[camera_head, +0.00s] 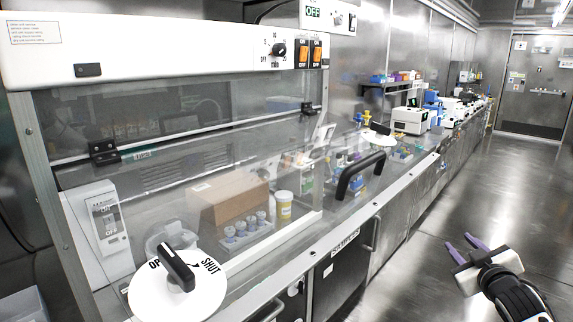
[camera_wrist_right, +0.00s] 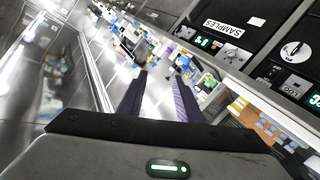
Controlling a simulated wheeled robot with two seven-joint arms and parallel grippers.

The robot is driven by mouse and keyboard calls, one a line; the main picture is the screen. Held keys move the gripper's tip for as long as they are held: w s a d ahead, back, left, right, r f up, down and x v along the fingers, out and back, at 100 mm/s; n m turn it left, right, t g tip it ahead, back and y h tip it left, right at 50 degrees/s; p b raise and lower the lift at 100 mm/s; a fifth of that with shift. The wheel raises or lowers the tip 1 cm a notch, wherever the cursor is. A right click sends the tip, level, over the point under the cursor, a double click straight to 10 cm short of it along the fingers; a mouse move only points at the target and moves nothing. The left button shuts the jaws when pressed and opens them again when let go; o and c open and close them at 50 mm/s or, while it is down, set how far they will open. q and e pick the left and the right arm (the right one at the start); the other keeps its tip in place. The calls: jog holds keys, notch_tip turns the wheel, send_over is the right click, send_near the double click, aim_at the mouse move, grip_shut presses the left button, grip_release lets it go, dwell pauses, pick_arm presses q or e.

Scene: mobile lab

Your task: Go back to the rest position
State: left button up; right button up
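My right gripper (camera_head: 464,246) is at the lower right of the head view, over the open floor and to the right of the bench. Its two purple fingers are spread apart with nothing between them. In the right wrist view the same gripper (camera_wrist_right: 162,84) shows both fingers apart and empty, with the cabinet fronts and bench beyond them. My left gripper does not show in the head view.
A clear-fronted hood (camera_head: 190,125) stands at the left, with a dial (camera_head: 180,268) marked SHUT and a black handle (camera_head: 360,174). Inside are a cardboard box (camera_head: 228,196) and a vial rack (camera_head: 246,232). The steel floor (camera_head: 440,210) right of the bench is clear.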

jog(key=s+a+f+g+y, duration=0.1)
jog(key=s+a+f, duration=0.35)
jog(key=f, duration=0.35)
jog(key=s+a+f+g+y, duration=0.1)
jog(key=s+a+f+y, duration=0.1)
jog(key=s+a+f, duration=0.35)
jog(key=s+a+f+g+y, duration=0.1)
jog(key=s+a+f, duration=0.4)
jog(key=s+a, duration=0.2)
jog(key=s+a+f+m+g+y, duration=0.1)
jog(key=s+a+f, duration=0.5)
jog(key=s, duration=0.6)
jog(key=s+a+f+g+y, duration=0.1)
jog(key=s+a+f+g, duration=0.1)
jog(key=s+a+f, duration=0.4)
jog(key=s+a, duration=0.1)
jog(key=s, duration=0.2)
jog(key=shift+s+a+m+g, duration=0.3)
jog(key=shift+s+m+g, duration=0.05)
jog(key=shift+m+g, duration=0.05)
